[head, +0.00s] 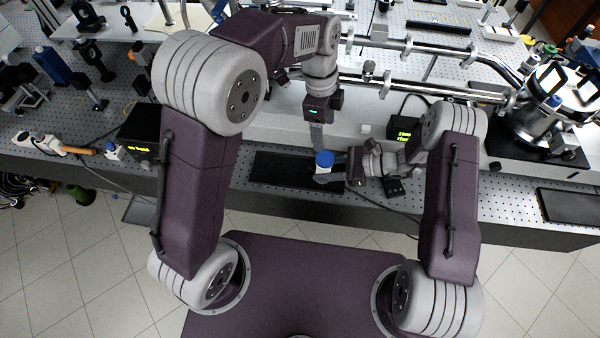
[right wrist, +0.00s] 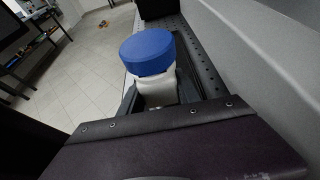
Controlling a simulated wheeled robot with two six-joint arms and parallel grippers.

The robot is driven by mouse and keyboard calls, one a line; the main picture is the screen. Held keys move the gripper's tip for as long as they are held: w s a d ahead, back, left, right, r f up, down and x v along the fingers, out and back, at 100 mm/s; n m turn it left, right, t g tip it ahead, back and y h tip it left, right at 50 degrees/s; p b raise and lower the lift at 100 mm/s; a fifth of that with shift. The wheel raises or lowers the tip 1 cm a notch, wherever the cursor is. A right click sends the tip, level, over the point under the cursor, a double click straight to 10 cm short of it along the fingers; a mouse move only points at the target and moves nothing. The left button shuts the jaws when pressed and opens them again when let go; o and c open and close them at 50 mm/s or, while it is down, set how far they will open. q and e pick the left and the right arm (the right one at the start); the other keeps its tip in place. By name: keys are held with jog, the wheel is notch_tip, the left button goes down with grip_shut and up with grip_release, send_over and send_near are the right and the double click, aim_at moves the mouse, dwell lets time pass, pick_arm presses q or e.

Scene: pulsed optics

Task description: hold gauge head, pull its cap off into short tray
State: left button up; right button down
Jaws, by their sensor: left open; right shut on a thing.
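The gauge head (right wrist: 157,87) is a pale body with a blue cap (right wrist: 148,52) on top, seen in the right wrist view. The blue cap also shows in the head view (head: 324,159). My right gripper (head: 332,177) is shut on the gauge head's pale body, below the cap, and holds it roughly upright. My left gripper (head: 318,145) is open, pointing down from above, with its fingertips close over the cap; I cannot tell whether they touch it. A dark, shallow tray-like rectangle (head: 275,172) lies on the bench below; I cannot tell whether it is the short tray.
A black box with yellow text (head: 140,135) stands on the bench at left, and another (head: 405,132) behind my right gripper. Metal pipes (head: 430,88) run along the back to a steel chamber (head: 545,110). A second dark flat tray (head: 572,206) lies at far right.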

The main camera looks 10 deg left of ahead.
aim_at(325, 157)
pick_arm(q)
jog(key=f, duration=0.7)
jog(key=d+f, duration=0.1)
jog(key=f, duration=0.2)
jog(key=shift+s+d+f, duration=0.1)
jog(key=shift+s+f, duration=0.05)
jog(key=shift+f, duration=0.15)
grip_shut()
jog(key=shift+r, duration=3.15)
